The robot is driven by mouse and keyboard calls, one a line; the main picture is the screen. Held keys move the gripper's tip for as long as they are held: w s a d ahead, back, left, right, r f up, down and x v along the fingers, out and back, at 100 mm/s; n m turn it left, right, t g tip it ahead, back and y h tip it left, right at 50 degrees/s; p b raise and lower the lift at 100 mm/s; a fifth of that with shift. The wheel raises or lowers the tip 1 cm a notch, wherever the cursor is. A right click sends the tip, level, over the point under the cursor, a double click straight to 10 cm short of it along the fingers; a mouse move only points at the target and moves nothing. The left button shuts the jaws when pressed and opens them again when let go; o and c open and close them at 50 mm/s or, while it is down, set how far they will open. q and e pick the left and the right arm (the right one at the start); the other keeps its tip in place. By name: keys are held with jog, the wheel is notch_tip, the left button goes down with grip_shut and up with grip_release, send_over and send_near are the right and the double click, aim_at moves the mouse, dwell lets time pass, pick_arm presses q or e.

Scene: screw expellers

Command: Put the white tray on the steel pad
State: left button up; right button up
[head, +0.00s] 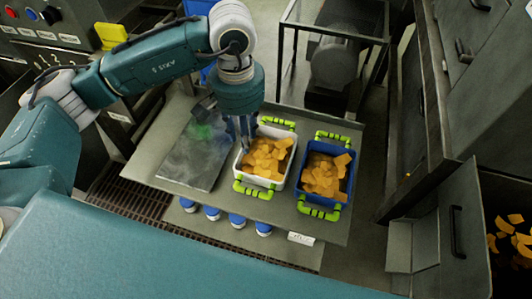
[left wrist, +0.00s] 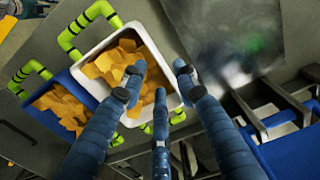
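The white tray (head: 241,176), full of orange chips and with green handles at its near and far ends, stands on the grey table. The bare, shiny steel pad (head: 188,160) lies left of it. My left gripper (head: 244,140) points down at the tray's left wall. In the left wrist view its fingers (left wrist: 158,76) are spread, with one over the chips inside the tray and one outside the wall on the pad side. The tray's rim (left wrist: 165,50) runs between them with gaps showing. Whether any finger touches the wall is unclear. My right gripper is not in view.
A blue tray (head: 300,192) of orange chips with green handles stands close to the right of the white tray. Several blue-and-white feet (head: 237,219) show below the table's front edge. A dark metal frame (head: 335,35) stands behind the table.

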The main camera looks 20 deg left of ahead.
aim_at(267, 156)
pick_arm(q)
notch_tip(267, 156, down, 4)
jog(key=p, duration=0.2)
jog(key=shift+w+f+p, duration=0.1)
jog(key=shift+f+p, duration=0.1)
jog(key=shift+p, duration=0.1)
jog(key=shift+f, duration=0.2)
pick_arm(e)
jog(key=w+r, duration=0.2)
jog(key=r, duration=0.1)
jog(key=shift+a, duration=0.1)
pick_arm(q)
jog(key=c, duration=0.7)
grip_shut()
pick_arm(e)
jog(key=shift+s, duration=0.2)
pick_arm(q)
jog(key=shift+w, duration=0.1)
